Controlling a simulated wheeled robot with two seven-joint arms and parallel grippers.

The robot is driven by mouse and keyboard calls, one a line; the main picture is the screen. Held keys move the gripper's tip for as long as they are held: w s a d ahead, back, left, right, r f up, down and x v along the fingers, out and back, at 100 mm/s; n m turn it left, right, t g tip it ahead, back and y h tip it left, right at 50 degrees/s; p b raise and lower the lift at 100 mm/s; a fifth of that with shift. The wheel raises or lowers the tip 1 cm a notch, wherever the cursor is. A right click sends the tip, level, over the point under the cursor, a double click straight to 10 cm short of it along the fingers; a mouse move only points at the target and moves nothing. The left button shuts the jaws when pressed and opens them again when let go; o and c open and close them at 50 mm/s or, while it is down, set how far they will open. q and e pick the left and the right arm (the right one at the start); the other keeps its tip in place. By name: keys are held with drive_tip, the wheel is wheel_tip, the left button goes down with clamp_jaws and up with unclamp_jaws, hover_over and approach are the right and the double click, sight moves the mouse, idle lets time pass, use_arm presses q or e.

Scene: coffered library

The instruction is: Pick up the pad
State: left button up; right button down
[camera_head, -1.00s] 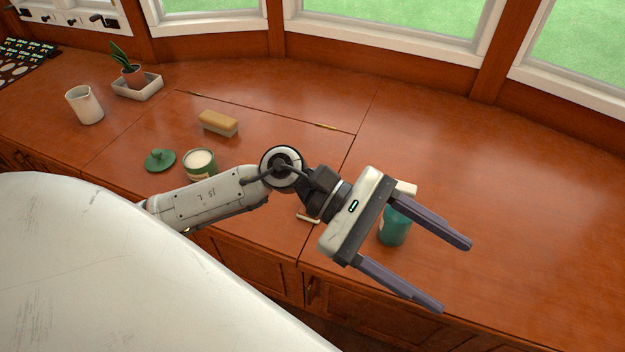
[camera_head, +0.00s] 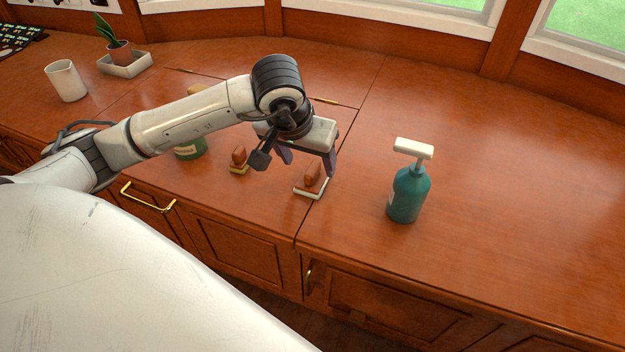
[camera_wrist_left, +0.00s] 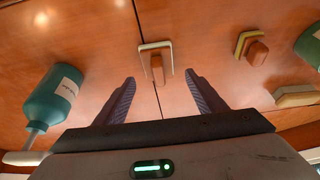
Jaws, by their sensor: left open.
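My left gripper (camera_head: 310,166) is open and points down over the counter, with nothing held. In the left wrist view the same block (camera_wrist_left: 157,67) shows ahead between the fingertips, apart from both. A tan block (camera_head: 195,90) is mostly hidden behind my left arm; in the left wrist view it lies at the right edge (camera_wrist_left: 295,97). I cannot tell for sure which of these is the pad. The right gripper is out of view.
A teal pump bottle (camera_head: 408,195) stands to the right. A second brown block (camera_head: 239,154) with a yellow angle piece and a green jar (camera_head: 190,150) are to the left. A white pitcher (camera_head: 67,81) and potted plant (camera_head: 120,53) stand farther left.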

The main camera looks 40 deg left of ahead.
sight(312, 168)
use_arm(q)
drive_tip(key=x, duration=0.2)
drive_tip(key=b+x, duration=0.1)
drive_tip(key=x, duration=0.1)
drive_tip(key=shift+w+d, duration=0.1)
drive_tip(key=shift+d, duration=0.05)
drive_tip(key=shift+w+f, duration=0.15)
drive_tip(key=shift+f, duration=0.1)
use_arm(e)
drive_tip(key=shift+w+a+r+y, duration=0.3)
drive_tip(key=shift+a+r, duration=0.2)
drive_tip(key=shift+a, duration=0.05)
use_arm(q)
drive_tip(key=shift+c, duration=0.3)
